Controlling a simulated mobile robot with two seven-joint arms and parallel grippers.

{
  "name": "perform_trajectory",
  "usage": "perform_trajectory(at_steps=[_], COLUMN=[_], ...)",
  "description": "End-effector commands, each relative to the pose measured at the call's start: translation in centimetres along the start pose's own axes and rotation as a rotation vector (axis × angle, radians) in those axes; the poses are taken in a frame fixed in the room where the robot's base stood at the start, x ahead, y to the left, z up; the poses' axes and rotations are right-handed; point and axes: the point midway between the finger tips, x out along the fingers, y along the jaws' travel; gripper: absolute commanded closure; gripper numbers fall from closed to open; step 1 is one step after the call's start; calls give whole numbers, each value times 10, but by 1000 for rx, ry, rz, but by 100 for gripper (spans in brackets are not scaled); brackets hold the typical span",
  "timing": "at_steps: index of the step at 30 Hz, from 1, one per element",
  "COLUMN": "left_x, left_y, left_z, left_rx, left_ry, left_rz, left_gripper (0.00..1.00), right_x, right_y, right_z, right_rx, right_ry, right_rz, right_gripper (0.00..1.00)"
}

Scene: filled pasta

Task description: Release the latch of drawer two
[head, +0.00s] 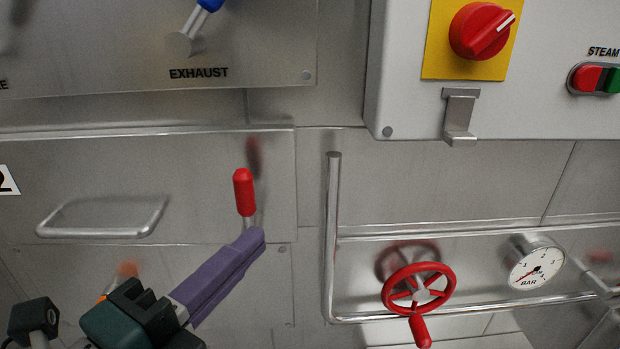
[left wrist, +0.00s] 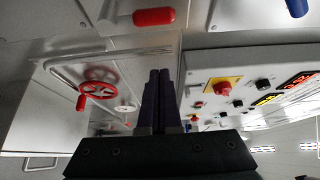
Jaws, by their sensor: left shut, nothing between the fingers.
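The drawer two front (head: 90,170) is a flat steel panel at left in the head view. It carries a cut-off "2" label (head: 7,181) and a bar handle (head: 100,232), and appears closed. Its latch (head: 244,192) has a red grip pointing up at the panel's right end. The red grip also shows at the top of the left wrist view (left wrist: 154,17). My left gripper (head: 257,240) is shut and empty. Its purple fingertips overlap the latch's lower stem in the head view; I cannot tell whether they touch it. My right gripper is not in view.
Right of the latch stand a vertical pipe (head: 332,235), a red handwheel (head: 419,290) and a pressure gauge (head: 535,262). A control box (head: 410,110) with a metal hook (head: 460,115) juts out above. A blue-gripped exhaust lever (head: 209,5) is at upper left.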

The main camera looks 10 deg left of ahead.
Motion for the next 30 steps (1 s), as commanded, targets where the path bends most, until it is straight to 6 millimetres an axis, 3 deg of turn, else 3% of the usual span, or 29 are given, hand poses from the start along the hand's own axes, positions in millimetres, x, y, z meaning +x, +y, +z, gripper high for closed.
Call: perform_trajectory(at_steps=[11, 19, 30], left_x=[81, 69, 66], left_y=[-1, 0, 0], left_z=[0, 33, 38], left_rx=[1, 1, -1], left_ry=[0, -2, 0], left_rz=[-3, 2, 0], left_gripper=[100, 100, 100], right_x=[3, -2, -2], right_y=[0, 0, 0], right_z=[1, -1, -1], right_rx=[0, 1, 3], right_ry=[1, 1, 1], right_rz=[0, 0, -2], right_gripper=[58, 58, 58])
